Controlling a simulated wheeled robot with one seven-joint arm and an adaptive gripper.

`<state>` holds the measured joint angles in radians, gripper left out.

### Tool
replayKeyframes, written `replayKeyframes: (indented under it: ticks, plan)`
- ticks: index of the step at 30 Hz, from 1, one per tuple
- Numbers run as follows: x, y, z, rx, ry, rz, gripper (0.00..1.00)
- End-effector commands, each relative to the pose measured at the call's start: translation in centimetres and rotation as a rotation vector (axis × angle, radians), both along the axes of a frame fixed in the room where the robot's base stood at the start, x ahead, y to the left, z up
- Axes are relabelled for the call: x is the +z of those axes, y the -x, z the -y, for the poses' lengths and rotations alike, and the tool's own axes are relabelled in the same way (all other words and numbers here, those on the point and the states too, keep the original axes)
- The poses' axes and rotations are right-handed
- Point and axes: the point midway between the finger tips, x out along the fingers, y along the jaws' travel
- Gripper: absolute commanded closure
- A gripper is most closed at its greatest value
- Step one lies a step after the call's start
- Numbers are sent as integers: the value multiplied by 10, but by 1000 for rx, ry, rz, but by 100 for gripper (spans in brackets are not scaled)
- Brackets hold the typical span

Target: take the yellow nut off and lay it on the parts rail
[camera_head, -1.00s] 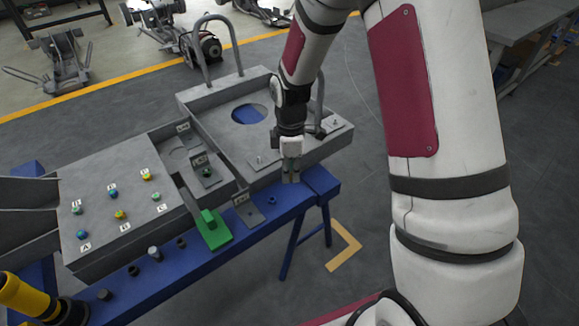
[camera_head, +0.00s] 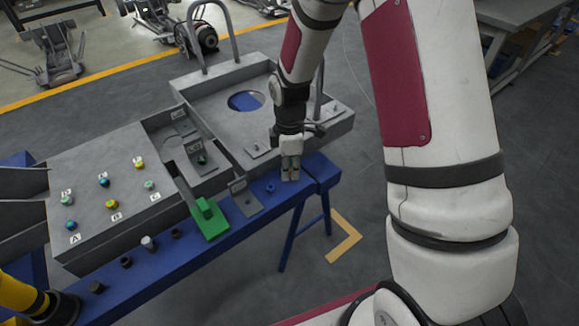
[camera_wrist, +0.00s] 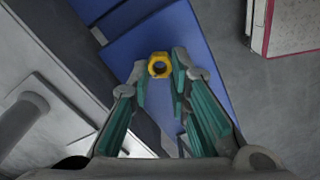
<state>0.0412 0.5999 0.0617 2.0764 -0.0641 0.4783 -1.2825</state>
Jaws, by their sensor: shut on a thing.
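The yellow nut (camera_wrist: 159,65) shows in the wrist view between the two fingertips of my gripper (camera_wrist: 159,72), which is shut on it. Behind the nut in that view is the blue surface of the rail (camera_wrist: 172,42). In the head view my gripper (camera_head: 290,178) points down over the right end of the blue rail (camera_head: 214,240). The nut is hidden there by the fingers. I cannot tell whether the nut touches the rail.
A grey panel (camera_head: 80,170) at left carries several coloured nuts beside letter labels. A green block (camera_head: 208,218) and dark pegs (camera_head: 126,262) sit along the rail. A grey tray (camera_head: 205,100) with a round hole stands behind my gripper.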

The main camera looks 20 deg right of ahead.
Motion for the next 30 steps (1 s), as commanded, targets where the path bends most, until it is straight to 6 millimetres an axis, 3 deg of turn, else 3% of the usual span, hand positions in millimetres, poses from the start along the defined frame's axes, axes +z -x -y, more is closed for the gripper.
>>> replayKeyframes:
  ticks: [14, 15, 18, 30]
  plan:
    - [-9, 0, 0, 0, 0, 0, 100]
    - [-10, 0, 0, 0, 0, 0, 80]
    - [-9, 0, 0, 0, 0, 0, 59]
    - [-3, 0, 0, 0, 0, 1, 59]
